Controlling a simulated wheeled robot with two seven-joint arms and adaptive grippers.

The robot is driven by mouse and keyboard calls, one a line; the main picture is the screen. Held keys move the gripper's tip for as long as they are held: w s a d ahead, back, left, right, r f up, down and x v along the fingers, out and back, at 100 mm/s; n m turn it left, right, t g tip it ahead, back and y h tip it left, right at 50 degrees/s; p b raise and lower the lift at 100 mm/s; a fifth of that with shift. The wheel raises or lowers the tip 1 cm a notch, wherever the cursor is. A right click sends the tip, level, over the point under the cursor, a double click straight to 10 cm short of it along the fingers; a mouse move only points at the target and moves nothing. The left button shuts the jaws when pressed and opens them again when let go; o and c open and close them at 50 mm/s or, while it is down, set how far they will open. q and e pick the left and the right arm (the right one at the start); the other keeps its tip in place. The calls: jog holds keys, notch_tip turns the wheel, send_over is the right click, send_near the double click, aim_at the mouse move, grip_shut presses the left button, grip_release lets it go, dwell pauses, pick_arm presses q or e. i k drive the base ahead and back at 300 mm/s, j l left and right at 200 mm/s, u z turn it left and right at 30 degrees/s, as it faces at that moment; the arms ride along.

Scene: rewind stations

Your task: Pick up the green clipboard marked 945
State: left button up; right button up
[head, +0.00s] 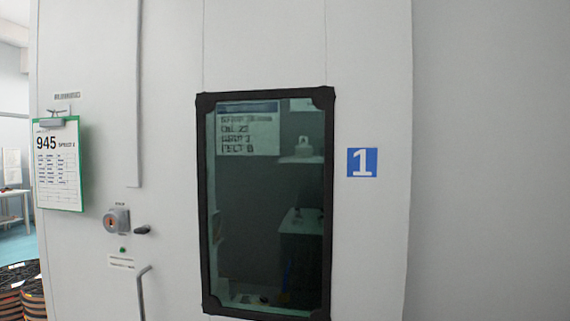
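The green clipboard (59,185) hangs upright at the left side of the large grey-white cabinet or wall panel. Its white sheet reads 945 in large black print, with smaller text and rows of blue print below. A dark metal clip (55,121) holds the sheet at the top, near a hook. Nothing covers the clipboard. Neither of my grippers shows in the head view.
A dark-framed window (268,200) is set in the grey panel (370,60), beside a blue sign marked 1 (362,162). A lock (117,220) and handle (143,290) stick out right of the clipboard. Dark reels (30,295) are stacked at the lower left.

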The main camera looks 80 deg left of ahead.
aim_at(56, 146)
jog(key=u, duration=4.3)
jog(key=i+j+z, duration=0.3)
jog(key=i+j, duration=0.3)
